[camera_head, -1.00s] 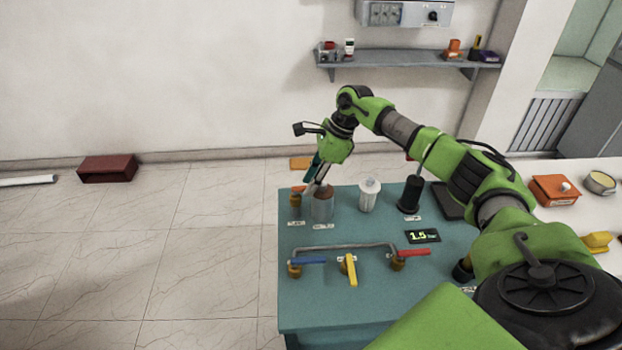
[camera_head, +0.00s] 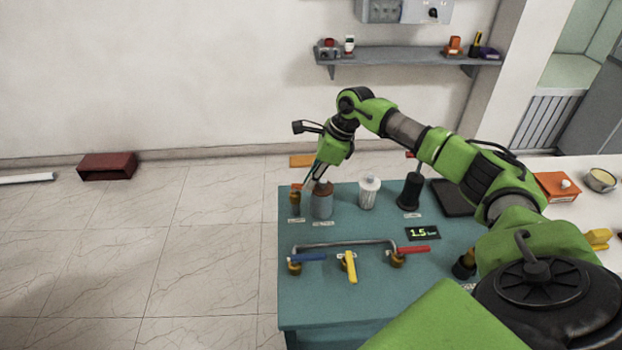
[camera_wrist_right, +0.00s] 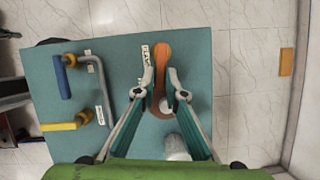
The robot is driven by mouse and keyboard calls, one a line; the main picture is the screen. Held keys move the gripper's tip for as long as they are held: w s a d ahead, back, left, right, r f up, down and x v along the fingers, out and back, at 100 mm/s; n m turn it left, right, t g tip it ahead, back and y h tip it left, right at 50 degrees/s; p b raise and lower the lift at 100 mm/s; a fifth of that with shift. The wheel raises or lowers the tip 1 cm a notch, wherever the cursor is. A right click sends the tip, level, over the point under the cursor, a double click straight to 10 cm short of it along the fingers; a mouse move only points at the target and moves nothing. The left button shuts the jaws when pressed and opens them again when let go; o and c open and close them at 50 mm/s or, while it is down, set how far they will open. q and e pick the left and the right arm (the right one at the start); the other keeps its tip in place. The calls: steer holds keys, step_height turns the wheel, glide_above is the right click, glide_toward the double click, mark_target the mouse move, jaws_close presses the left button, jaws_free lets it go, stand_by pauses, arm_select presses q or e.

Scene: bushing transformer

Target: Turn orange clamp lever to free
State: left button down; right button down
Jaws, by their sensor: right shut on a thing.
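The orange clamp lever (camera_head: 297,187) shows as a small orange patch atop a brownish post near the back left corner of the teal table (camera_head: 300,335). In the right wrist view the orange lever (camera_wrist_right: 162,52) is large and passes between the fingertips. My right gripper (camera_head: 311,181) points down at it from above, beside the grey cylinder (camera_head: 323,203) with a brown top. In the wrist view my right gripper's fingers (camera_wrist_right: 161,75) stand on both sides of the lever, shut on it. Exact finger contact is hard to see. My left gripper is not in view.
A white ribbed cylinder (camera_head: 368,194) and a black post (camera_head: 410,193) stand to the right. Blue (camera_head: 310,258), yellow (camera_head: 350,268) and red (camera_head: 413,250) valve levers and a grey pipe lie in front. A small display (camera_head: 422,233) reads 1.5.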

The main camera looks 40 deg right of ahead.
steer(key=shift+s+a+m+t+h+b, duration=0.15)
steer(key=shift+a+m+h+b, duration=1.05)
steer(key=shift+m, duration=1.45)
steer(key=shift+s+a+m+t+h+b, duration=0.15)
steer(key=shift+a+m+h+b, duration=0.55)
steer(key=shift+m+b, duration=1.45)
steer(key=shift+s+a+m+t+h+b, duration=0.15)
steer(key=shift+a+m+h+b, duration=0.75)
steer(key=shift+m, duration=2.3)
steer(key=c, duration=2.1)
jaws_free()
steer(key=v, duration=1.2)
steer(key=shift+w+a, duration=0.1)
steer(key=shift+a, duration=0.05)
